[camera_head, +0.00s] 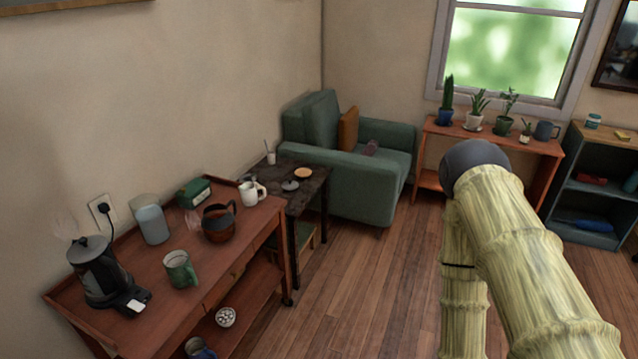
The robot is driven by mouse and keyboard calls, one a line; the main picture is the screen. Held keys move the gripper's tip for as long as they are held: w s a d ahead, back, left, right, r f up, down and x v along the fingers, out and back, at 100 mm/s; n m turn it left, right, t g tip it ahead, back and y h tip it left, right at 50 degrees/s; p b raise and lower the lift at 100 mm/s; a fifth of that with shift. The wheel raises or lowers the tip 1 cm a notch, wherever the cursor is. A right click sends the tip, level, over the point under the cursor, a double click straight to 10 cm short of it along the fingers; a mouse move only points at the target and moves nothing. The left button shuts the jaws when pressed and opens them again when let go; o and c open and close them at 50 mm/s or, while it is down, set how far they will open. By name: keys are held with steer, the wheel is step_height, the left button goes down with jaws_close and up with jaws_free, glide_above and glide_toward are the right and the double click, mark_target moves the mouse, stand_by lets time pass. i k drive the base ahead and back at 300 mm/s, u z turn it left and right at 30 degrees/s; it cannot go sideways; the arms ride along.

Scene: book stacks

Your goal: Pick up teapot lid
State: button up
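A small dark grey round piece with a knob (290,185) lies on the dark side table (316,186); it looks like a lid, but it is too small to be sure it is the teapot lid. A brown pot with a dark handle (218,224) stands with its top open on the reddish wooden cart (150,285). My arm (520,250) rises at the right, in pale yellow segments with a dark rounded joint at the top. My gripper does not show in this view, so its fingers are hidden.
The cart also holds a black kettle (97,275), a green mug (180,269), a glass jar (151,220), a green box (193,191) and a white mug (250,193). A teal armchair (365,180) stands behind the side table. Wooden floor (375,290) is clear in the middle.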

mark_target(290, 185)
steer(key=z, duration=0.65)
steer(key=i, duration=2.7)
steer(key=u, duration=1.55)
steer(key=i, duration=0.65)
steer(key=u, duration=0.7)
